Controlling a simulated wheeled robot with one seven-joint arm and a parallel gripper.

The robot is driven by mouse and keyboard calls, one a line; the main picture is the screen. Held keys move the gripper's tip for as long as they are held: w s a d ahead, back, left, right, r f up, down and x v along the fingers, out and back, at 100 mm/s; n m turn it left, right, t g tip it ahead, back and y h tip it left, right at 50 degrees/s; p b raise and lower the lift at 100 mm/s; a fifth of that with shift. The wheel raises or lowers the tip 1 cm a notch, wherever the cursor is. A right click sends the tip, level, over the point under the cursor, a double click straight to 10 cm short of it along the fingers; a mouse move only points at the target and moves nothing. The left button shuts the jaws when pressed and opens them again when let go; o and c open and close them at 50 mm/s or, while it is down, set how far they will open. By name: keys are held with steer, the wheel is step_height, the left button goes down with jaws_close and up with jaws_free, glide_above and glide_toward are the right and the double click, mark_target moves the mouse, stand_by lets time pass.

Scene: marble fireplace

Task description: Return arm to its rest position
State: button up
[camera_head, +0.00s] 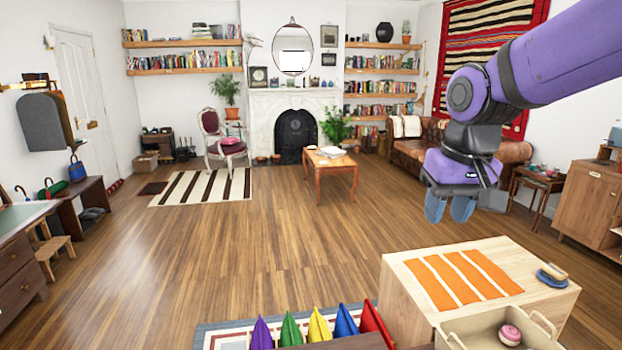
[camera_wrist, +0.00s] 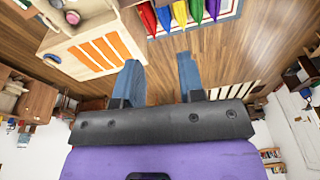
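My purple arm (camera_head: 565,52) reaches in from the upper right of the head view. My gripper (camera_head: 449,208) hangs from it with its blue fingers pointing down, in the air above and behind the wooden box with the orange stripes. In the wrist view my gripper (camera_wrist: 159,78) shows two blue fingers set apart, with only floor seen between them. It holds nothing and touches nothing that I can see.
The light wooden box (camera_head: 405,292) bears an orange striped cloth (camera_head: 463,279) and a blue brush (camera_head: 551,276). A tray (camera_head: 470,332) with a pink ball (camera_head: 510,335) is in front. Several coloured cones (camera_head: 319,326) stand nearby. The middle floor is clear.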

steer(key=s+d+r+t, duration=0.1)
steer(key=s+d, duration=0.3)
steer(key=s, duration=0.3)
steer(key=s+d+r+t, duration=0.1)
steer(key=s+d+t, duration=0.1)
steer(key=s+d, duration=0.3)
steer(key=s, duration=0.3)
steer(key=shift+s+m+h, duration=0.15)
steer(key=shift+m+h, duration=0.15)
steer(key=shift+m, duration=0.1)
